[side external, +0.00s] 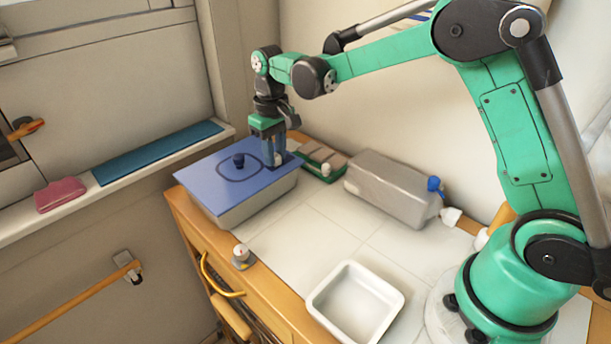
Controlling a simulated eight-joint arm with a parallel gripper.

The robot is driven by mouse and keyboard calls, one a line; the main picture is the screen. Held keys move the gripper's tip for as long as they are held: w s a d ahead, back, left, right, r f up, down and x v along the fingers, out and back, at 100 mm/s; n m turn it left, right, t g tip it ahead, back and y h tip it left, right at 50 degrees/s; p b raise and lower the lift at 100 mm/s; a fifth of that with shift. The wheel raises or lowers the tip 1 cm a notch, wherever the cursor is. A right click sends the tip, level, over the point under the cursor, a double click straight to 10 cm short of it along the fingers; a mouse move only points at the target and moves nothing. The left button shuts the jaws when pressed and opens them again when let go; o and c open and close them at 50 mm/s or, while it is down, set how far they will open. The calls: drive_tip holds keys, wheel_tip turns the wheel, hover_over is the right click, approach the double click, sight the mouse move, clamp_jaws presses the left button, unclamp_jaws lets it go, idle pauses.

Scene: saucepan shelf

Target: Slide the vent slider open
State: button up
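A blue flat lid (209,177) covers a pale box (262,201) at the back left of the worktop. A dark blue knob (238,160) stands on the lid, with a dark ring outline around and beside it. My gripper (275,162) points down over the lid's right part, its fingertips at or just above the lid surface. A small pale piece (279,159) shows at the fingertips; it may be the vent slider, but I cannot tell for sure. Whether the fingers are closed on it is too small to tell.
A green tray with beige blocks and a pale knob (326,170) lies right of the lid. A grey container with a blue cap (434,184) lies beyond it. A white empty tray (392,309) and a small dial-like knob (241,256) are nearer. The middle worktop is clear.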

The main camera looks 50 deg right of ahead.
clamp_jaws()
drive_tip(key=shift+d, duration=0.15)
drive_tip(key=shift+d, duration=1.1)
drive_tip(key=o, duration=0.8)
unclamp_jaws()
drive_tip(key=shift+r, duration=2.55)
